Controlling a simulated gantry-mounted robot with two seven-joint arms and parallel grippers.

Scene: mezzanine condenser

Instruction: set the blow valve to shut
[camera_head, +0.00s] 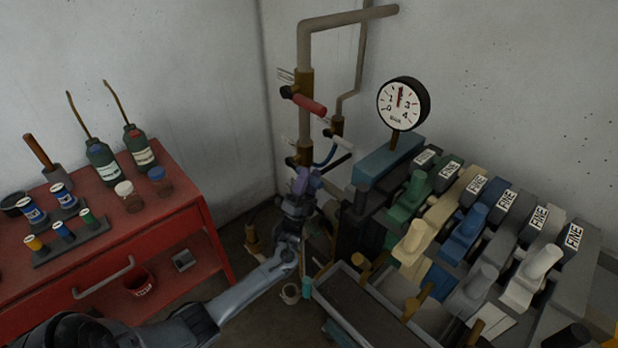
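Several lever valves sit on brass bodies along the grey pipes in the wall corner. One has a red lever (309,103) pointing right and slightly down. A smaller one has a pale lever (343,138). I cannot tell from any label which is the blow valve. My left gripper (304,181) is at the lower pipe fitting, just below the dark lever. It is small and dark here, so I cannot tell whether its fingers are open or touching anything. My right gripper is not in view.
A round gauge (403,103) stands right of the pipes. A bank of coloured levers tagged FINE (475,184) fills the right side, with a grey trough (361,303) before it. A red cabinet (190,223) with bottles and small cans is at left.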

